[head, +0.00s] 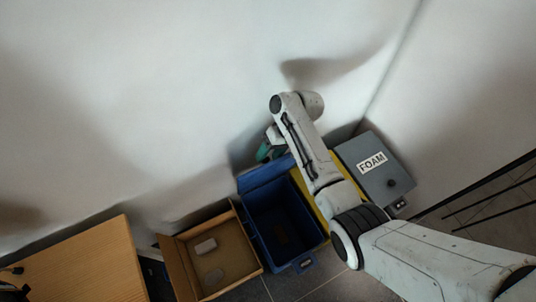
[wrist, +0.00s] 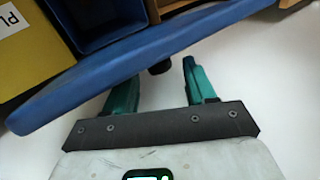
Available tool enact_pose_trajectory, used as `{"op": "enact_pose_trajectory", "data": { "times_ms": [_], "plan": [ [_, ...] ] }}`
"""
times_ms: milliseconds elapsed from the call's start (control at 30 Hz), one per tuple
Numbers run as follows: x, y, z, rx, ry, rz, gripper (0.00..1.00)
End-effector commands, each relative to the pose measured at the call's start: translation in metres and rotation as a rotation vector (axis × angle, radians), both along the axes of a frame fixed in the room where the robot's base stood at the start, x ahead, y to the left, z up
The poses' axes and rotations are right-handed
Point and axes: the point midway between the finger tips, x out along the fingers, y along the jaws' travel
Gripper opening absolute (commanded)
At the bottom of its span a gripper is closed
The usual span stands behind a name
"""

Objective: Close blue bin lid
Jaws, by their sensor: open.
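The blue bin (head: 280,222) stands on the floor near the wall, and its inside shows dark from above. Its blue lid (head: 265,176) is raised at the wall side of the bin. In the wrist view the lid (wrist: 150,62) crosses as a thick blue slab just beyond my fingers. In the head view my gripper (head: 268,151) is beside the lid at the wall, partly hidden by my arm. Whether a finger touches the lid I cannot tell.
An open cardboard box (head: 228,256) with small items stands left of the bin. A yellow bin (head: 308,192) is close on the right, then a grey bin marked FOAM (head: 352,150). A wooden table (head: 85,268) is at lower left. The white wall (head: 160,90) is close behind.

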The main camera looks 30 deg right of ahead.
Motion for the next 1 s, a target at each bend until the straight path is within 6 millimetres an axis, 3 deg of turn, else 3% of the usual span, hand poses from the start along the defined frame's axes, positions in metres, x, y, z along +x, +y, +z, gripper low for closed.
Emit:
{"op": "enact_pose_trajectory", "data": {
  "times_ms": [467,1000],
  "plan": [
    [0.0007,0.0059,-0.0109,0.0,-0.001,0.0,0.54],
    [0.0007,0.0058,-0.0106,0.0,-0.001,0.0,0.02]
  ]
}}
